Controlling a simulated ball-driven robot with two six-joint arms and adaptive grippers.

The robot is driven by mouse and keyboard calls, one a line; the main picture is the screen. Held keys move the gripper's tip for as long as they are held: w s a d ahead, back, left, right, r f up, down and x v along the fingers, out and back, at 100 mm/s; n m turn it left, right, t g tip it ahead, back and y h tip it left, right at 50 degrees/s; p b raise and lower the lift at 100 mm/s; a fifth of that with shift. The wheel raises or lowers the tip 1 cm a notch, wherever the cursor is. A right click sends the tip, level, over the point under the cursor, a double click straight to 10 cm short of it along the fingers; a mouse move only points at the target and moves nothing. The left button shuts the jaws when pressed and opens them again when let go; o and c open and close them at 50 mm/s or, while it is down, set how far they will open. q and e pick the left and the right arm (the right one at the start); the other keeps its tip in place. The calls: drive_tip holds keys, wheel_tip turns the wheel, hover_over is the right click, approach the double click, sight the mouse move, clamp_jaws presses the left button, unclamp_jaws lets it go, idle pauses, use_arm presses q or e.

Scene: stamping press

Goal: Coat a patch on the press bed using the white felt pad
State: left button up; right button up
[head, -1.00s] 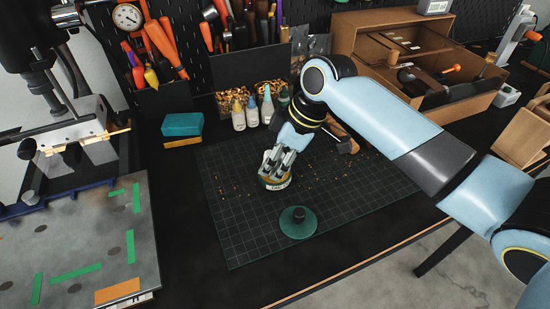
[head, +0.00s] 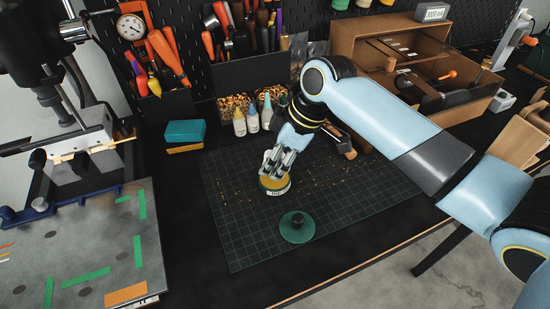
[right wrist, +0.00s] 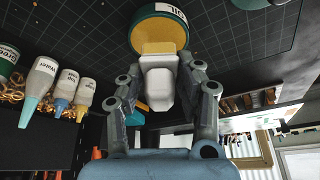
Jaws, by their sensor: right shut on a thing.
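My right gripper (head: 272,170) is shut on the white felt pad (right wrist: 160,85), which shows between its fingers (right wrist: 160,75) in the right wrist view. The pad's far end looks yellow. The gripper is over the open round tin (head: 275,191), labelled OIL in the right wrist view (right wrist: 160,30), with yellow inside. I cannot tell whether the pad touches the contents. The press bed (head: 100,235) is at the left, a grey plate with green tape strips (head: 86,277) and an orange one (head: 125,294). My left gripper is not in view.
The tin stands on a dark gridded mat (head: 240,235) with scattered crumbs. A green lid with a dark knob (head: 297,229) lies in front of it. Bottles (head: 251,121) and a teal-and-yellow block (head: 185,134) are behind. The press head (head: 85,140) overhangs the bed's back.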

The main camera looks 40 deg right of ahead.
sight(270, 152)
wheel_tip(270, 152, up, 2)
drive_tip(key=shift+r+p, duration=0.25)
drive_tip(key=shift+p, duration=0.85)
drive_tip(key=shift+r+p, duration=0.9)
drive_tip(key=shift+r, duration=0.25)
drive_tip(key=shift+f, duration=0.1)
